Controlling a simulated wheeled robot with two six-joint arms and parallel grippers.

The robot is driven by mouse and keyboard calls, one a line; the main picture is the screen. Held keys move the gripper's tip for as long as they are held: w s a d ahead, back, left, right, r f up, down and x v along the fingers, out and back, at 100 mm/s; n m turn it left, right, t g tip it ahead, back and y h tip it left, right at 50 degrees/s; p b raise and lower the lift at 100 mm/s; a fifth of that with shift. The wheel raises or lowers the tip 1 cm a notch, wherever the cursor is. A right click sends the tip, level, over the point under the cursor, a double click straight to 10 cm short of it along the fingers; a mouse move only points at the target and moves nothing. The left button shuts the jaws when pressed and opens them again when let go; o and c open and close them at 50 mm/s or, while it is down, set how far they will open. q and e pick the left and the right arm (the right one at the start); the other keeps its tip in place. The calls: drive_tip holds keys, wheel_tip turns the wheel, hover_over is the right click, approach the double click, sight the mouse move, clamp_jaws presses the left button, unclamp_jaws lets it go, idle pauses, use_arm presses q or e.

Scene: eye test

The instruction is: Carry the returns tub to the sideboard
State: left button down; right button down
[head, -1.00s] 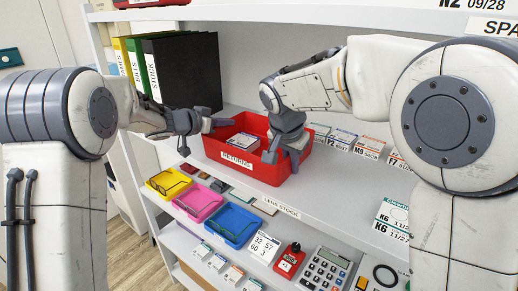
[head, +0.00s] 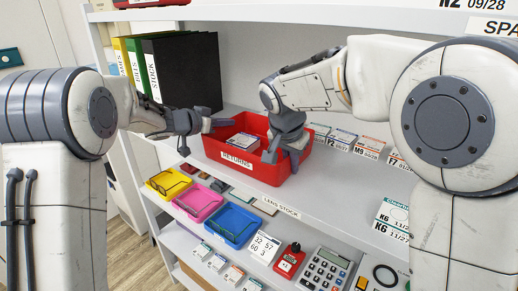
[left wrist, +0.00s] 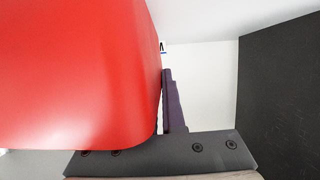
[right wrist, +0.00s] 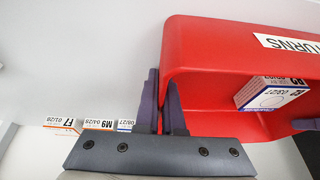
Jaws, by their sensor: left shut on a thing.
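The returns tub (head: 275,176) is a red open box with a white RETURNS label. It sits on the middle shelf, with white boxes (head: 243,142) inside. My left gripper (head: 207,127) is at its left end, shut on the tub wall; in the left wrist view the tub (left wrist: 75,70) hides one finger. My right gripper (head: 283,155) is at the right end. In the right wrist view its fingers (right wrist: 161,100) are close together with the wall of the tub (right wrist: 215,60) between them. I cannot make out a sideboard.
Binders (head: 180,72) stand left behind the tub. Small labelled boxes (head: 342,138) stand to its right. The lower shelf holds yellow, pink and blue trays (head: 232,224) and a calculator (head: 325,268). An upper shelf (head: 300,14) runs overhead. Floor (head: 135,262) shows at lower left.

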use_arm(q)
drive_tip(key=shift+r, duration=0.1)
use_arm(e)
drive_tip(key=shift+r, duration=0.15)
